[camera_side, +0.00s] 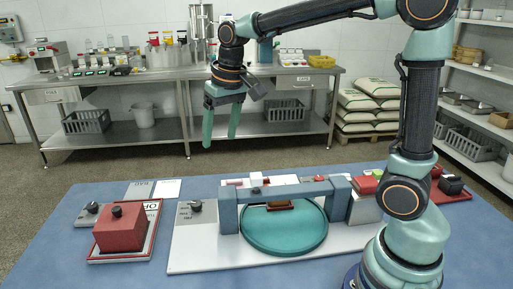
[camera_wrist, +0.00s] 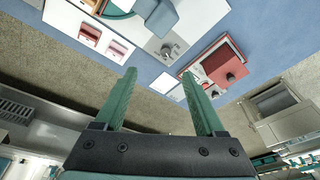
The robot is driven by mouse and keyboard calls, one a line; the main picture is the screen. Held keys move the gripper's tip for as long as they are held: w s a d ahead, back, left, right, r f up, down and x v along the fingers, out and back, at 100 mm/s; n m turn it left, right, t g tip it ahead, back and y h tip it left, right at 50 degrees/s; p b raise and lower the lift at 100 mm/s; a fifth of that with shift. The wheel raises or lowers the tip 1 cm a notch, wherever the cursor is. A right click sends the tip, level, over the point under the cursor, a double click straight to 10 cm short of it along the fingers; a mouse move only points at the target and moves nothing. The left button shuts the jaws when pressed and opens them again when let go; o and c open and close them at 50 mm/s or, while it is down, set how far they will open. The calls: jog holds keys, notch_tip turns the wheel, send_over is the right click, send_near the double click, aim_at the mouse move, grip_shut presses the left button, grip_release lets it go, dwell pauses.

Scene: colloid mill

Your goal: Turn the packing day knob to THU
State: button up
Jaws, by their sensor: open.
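Two dark rotary knobs show in the side view. One knob (camera_side: 196,205) sits on a grey panel at the left end of the white board, and it also shows in the wrist view (camera_wrist: 168,50). The other knob (camera_side: 92,207) sits at the far left beside a red box, and it also shows in the wrist view (camera_wrist: 215,94). Their lettering is too small to read, so I cannot tell which is the packing day knob or its setting. My gripper (camera_side: 220,140) is open and empty, pointing down in the air, well above and behind the board. Its fingers also show in the wrist view (camera_wrist: 159,74).
A red box (camera_side: 119,230) with a dark top knob stands on a tray at left. A blue-grey bridge (camera_side: 285,192) spans a round teal plate (camera_side: 284,232) on the white board (camera_side: 200,258). Red and dark items stand at right. The blue table's front left is clear.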

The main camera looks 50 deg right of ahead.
jog(key=w+f+m+g, duration=0.1)
jog(key=w+f, duration=0.4)
jog(key=w, duration=0.1)
jog(key=m+g, duration=0.1)
jog(key=g, duration=0.1)
send_near(196, 203)
notch_tip(196, 203, down, 9)
jog(key=shift+s+r, duration=0.1)
jog(key=shift+r, duration=0.1)
grip_shut()
